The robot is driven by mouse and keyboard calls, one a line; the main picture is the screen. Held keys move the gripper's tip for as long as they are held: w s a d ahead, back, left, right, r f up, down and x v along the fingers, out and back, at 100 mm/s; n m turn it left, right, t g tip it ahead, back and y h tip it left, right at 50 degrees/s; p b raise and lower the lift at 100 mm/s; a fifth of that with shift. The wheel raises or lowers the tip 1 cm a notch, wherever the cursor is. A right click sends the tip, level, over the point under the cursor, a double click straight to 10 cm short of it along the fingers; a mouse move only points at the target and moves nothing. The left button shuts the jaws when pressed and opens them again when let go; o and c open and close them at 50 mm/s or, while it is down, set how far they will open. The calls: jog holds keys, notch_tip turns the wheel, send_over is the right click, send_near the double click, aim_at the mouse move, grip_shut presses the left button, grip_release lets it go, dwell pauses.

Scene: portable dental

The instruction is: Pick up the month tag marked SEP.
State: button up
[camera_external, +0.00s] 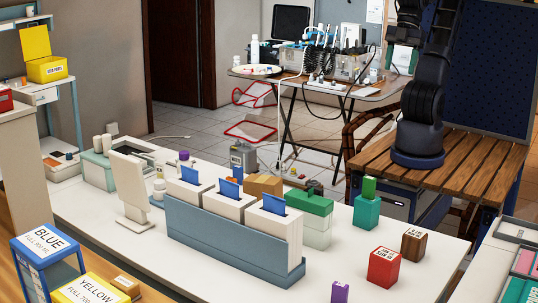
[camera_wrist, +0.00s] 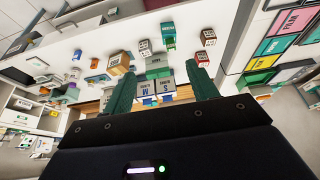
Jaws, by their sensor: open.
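I cannot make out a month tag marked SEP in either view; the small lettering is too tiny to read. My gripper (camera_wrist: 162,74) shows in the wrist view as two green fingers set wide apart, open, with nothing held between them. Beyond the fingers are boxes marked S and M (camera_wrist: 146,90) and a green-lidded box (camera_wrist: 158,66). They appear to be on the white counter (camera_wrist: 90,40), which is beyond the fingers. In the external view my arm rises from the slatted wooden table, and its gripper cannot be made out clearly.
A blue-grey holder (camera_external: 225,243) carries white boxes with blue cards. Coloured labelled compartments (camera_wrist: 272,46) lie at the wrist view's right.

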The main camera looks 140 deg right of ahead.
jog(key=w+d+f+t+h, duration=0.2)
jog(key=w+d+f, duration=0.3)
jog(key=w+d, duration=0.65)
jog(key=w+d+f+t+h, duration=0.2)
jog(key=w+d+f, duration=0.3)
jog(key=w+d, duration=0.7)
jog(key=w+d+f+t, duration=0.1)
jog(key=d+f+t, duration=0.1)
jog(key=d+f, duration=0.8)
jog(key=t+y, duration=0.3)
jog(key=y, duration=0.1)
send_near(231, 178)
jog(key=x, duration=0.4)
jog(key=shift+w, duration=0.45)
jog(key=shift+f+x, duration=0.15)
jog(key=shift+x, duration=1.1)
jog(key=shift+f+x, duration=0.15)
jog(key=shift+x, duration=1.15)
jog(key=shift+s+d+r, duration=0.1)
jog(key=shift+s, duration=0.1)
jog(key=c, duration=1.1)
